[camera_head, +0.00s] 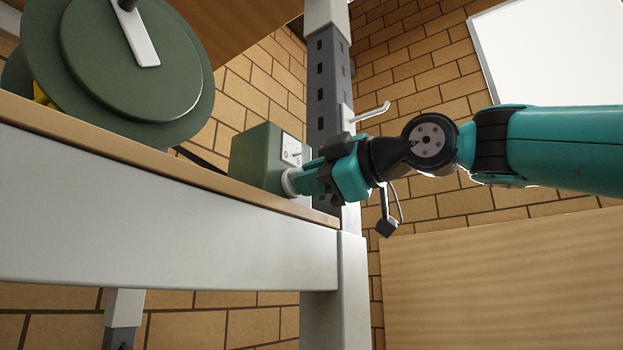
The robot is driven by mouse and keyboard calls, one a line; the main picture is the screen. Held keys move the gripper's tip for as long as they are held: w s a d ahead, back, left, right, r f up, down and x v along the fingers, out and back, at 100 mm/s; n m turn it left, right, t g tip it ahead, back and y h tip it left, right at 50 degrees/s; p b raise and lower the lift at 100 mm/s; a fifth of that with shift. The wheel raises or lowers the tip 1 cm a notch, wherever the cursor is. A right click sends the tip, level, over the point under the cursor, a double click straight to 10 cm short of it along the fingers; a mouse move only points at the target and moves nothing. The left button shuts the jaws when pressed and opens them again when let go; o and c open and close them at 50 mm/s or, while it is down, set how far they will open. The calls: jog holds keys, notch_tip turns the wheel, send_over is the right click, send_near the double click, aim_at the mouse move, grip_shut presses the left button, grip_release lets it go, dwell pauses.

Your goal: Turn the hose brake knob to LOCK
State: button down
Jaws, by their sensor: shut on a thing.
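A green brake box (253,155) stands on the bench top near its right end. A pale label plate (291,149) with small marks is on its right-facing side; the marks are too small to read. Below the plate, a pale grey round knob (288,182) sticks out from the box. My gripper (296,182) reaches in from the right and is shut on the knob. The fingers cover much of the knob, so its pointer and setting cannot be told. A green hose reel (135,65) with a crank stands on the bench to the left.
The bench (150,190) has a wooden top and a grey front rail. A grey slotted post (327,90) rises close behind my gripper, with a pale hook (372,112) on it. A wooden panel (500,285) stands at lower right.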

jog(key=m+p, duration=0.1)
jog(key=m, duration=0.9)
jog(key=shift+m, duration=0.6)
jog(key=c, duration=1.1)
grip_release()
jog(key=b+v, duration=0.3)
jog(key=v, duration=1.4)
jog(key=shift+d, duration=0.2)
